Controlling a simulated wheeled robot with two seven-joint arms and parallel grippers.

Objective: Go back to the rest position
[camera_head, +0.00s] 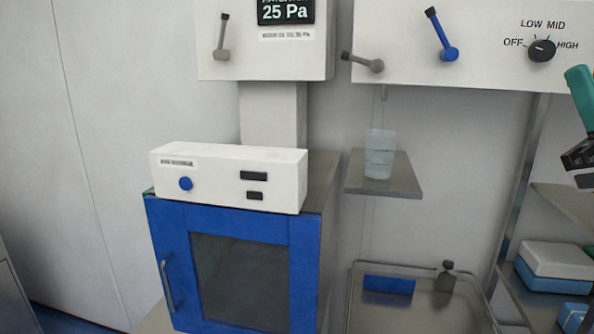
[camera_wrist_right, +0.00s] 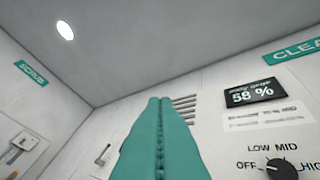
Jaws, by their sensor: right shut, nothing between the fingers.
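My right gripper (camera_head: 579,85) is at the far right edge of the head view, partly cut off, with its teal fingers pointing up in front of the wall panel. In the right wrist view its teal fingers (camera_wrist_right: 160,105) are pressed together with nothing between them. They point up toward the ceiling and touch nothing that I can see. My left gripper is not in the head view.
A blue-framed cabinet (camera_head: 305,245) carries a white control box (camera_head: 225,165). A clear cup (camera_head: 379,155) stands on a small shelf (camera_head: 405,185). A metal tray (camera_head: 420,315) holds a blue block (camera_head: 389,285). A dial (camera_head: 541,49) is near my right gripper.

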